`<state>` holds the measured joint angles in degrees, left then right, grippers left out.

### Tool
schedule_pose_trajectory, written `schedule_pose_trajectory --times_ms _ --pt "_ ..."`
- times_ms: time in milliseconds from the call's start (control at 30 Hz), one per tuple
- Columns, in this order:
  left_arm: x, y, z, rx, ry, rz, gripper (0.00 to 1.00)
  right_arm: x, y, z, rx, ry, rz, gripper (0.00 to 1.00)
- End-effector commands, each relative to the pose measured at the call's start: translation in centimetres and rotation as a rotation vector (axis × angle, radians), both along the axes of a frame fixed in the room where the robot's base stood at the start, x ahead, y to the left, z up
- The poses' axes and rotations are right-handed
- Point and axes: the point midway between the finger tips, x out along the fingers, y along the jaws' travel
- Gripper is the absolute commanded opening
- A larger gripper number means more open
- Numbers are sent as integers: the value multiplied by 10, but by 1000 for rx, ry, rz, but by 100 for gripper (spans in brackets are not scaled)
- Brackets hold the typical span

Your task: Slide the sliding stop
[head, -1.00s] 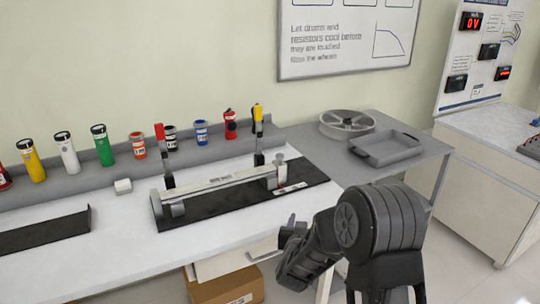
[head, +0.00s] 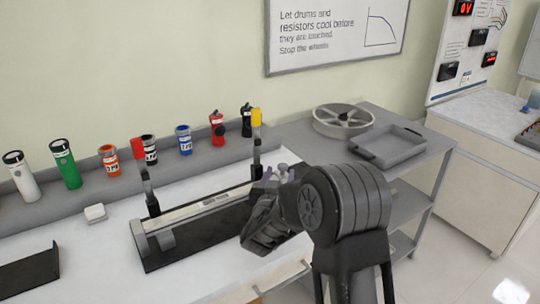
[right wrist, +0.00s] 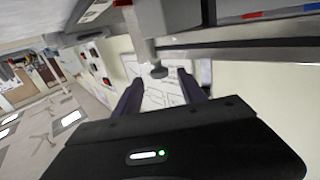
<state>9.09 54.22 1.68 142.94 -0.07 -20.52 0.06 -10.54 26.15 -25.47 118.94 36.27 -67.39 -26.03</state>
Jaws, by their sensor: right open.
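A pale metal rail (head: 205,207) runs along a black base (head: 210,240) on the bench. It has one upright with a red top (head: 138,149) and one with a yellow top (head: 256,118). My right gripper (head: 281,176) is open at the rail's right end and covers much of that end. In the right wrist view, a grey block with a small round knob (right wrist: 158,71), which looks like the sliding stop, hangs in from the top. The knob appears between the open fingers (right wrist: 162,82); I cannot tell whether they touch it. My left gripper is not in view.
Several coloured canisters, such as a green one (head: 64,164), stand on the grey ledge behind. A small white block (head: 95,213) lies left of the rail. A spoked wheel (head: 343,121) and a grey tray (head: 387,147) stand on the side table.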

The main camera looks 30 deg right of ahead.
Motion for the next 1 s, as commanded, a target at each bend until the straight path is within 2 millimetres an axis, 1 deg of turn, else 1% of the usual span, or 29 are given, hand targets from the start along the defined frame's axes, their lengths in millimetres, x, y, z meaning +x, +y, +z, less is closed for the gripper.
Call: schedule_pose_trajectory --times_ms 467,567,667,800,1000 --pt "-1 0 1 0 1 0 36 2 -4 2 -3 -3 -5 48" --pt "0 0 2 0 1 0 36 7 -9 2 -3 -3 -5 48" --pt "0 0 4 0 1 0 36 16 -19 2 -4 -2 -7 48" --pt "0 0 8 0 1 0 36 31 -36 2 -4 -2 -6 48" --pt "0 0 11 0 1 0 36 49 -53 2 -3 -3 -5 48"
